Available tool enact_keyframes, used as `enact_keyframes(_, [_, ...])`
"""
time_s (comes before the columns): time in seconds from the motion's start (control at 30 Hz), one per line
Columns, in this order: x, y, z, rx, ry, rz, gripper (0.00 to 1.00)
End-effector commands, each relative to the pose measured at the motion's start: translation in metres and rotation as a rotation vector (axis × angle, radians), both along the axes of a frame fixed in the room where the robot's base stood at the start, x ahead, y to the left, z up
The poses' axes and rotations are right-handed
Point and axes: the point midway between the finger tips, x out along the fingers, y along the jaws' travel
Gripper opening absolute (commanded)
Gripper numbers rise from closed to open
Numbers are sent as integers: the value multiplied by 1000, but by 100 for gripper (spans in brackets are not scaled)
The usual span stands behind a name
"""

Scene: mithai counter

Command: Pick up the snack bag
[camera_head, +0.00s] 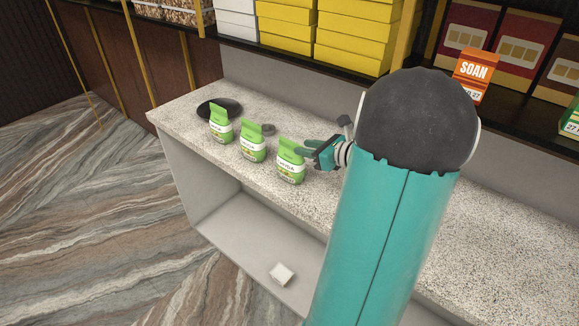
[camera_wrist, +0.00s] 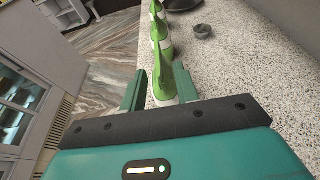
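Three green and white snack bags stand upright in a row on the speckled counter (camera_head: 400,235). The nearest bag (camera_head: 291,162) is at my gripper (camera_head: 310,151); the middle bag (camera_head: 253,143) and far bag (camera_head: 220,125) stand further left. In the wrist view, the nearest bag (camera_wrist: 164,75) is seen edge-on between the two teal fingers of my gripper (camera_wrist: 160,85). The fingers are apart, with a gap showing at the left finger; contact at the right finger is hard to tell. The other bags line up beyond it.
A small grey bowl (camera_head: 268,129) and a dark dish (camera_head: 230,105) are on the counter behind the bags. Yellow boxes (camera_head: 352,45) and an orange SOAN box (camera_head: 472,72) stand on the back shelf. A small white box (camera_head: 282,273) lies in the recess below the counter.

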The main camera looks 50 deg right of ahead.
Motion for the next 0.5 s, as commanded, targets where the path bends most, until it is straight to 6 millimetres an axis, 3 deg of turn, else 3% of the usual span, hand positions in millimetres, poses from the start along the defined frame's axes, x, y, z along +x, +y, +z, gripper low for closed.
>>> enact_keyframes(0.23, [22,2,-7,1,1,2,31])
enact_keyframes(0.5, [59,6,-20,1,0,2,31])
